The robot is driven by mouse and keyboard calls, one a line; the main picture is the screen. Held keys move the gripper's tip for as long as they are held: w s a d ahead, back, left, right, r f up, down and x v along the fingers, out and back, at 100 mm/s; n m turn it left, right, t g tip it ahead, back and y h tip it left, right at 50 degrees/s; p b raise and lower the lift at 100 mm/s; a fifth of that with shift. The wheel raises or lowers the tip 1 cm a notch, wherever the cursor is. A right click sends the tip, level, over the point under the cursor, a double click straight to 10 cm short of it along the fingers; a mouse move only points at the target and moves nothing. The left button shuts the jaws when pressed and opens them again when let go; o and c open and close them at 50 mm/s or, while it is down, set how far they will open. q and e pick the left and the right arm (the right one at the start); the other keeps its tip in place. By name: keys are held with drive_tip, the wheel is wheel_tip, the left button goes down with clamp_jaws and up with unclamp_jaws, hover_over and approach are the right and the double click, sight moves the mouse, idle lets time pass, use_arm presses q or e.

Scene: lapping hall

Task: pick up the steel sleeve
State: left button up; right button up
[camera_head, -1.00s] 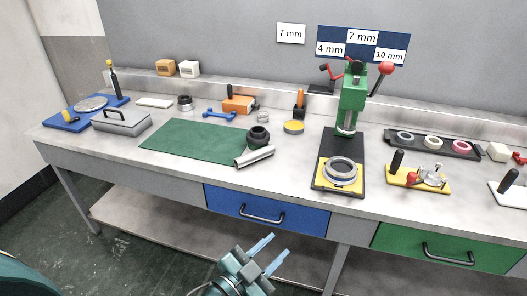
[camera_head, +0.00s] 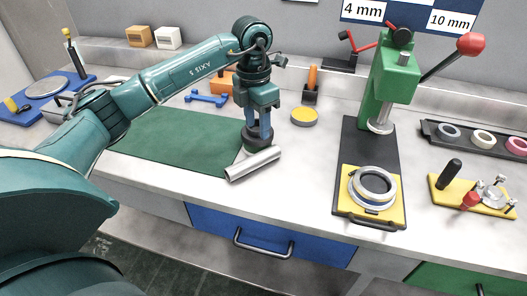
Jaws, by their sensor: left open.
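The steel sleeve (camera_head: 254,165) is a plain silver tube lying on its side on the worktable, by the right front corner of the green mat (camera_head: 170,143). A dark round stepped part (camera_head: 257,142) stands just behind it. My left gripper (camera_head: 258,131) points straight down over this dark part, with its jaws open. Its fingertips are at the dark part's top in the picture; I cannot tell whether they touch or straddle it. The sleeve lies in front of the fingers, towards me, and is not between them. My right gripper is out of view.
A green press (camera_head: 389,80) stands on a black base to the right, with a ring (camera_head: 372,186) on its yellow plate. A yellow disc (camera_head: 305,116) and a blue dumbbell-shaped piece (camera_head: 206,98) lie behind. Bare tabletop lies between sleeve and press.

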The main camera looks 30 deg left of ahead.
use_arm(q)
drive_tip(key=a, duration=0.2)
hover_over(253, 158)
drive_tip(key=shift+y, duration=0.3)
wheel_tip(253, 158, down, 6)
drive_tip(key=shift+w+f, duration=0.1)
drive_tip(key=shift+f, duration=0.05)
drive_tip(key=shift+f+p, duration=0.4)
drive_tip(key=shift+f, duration=2.6)
drive_tip(key=shift+c, duration=0.3)
clamp_jaws()
drive_tip(key=shift+r, duration=0.1)
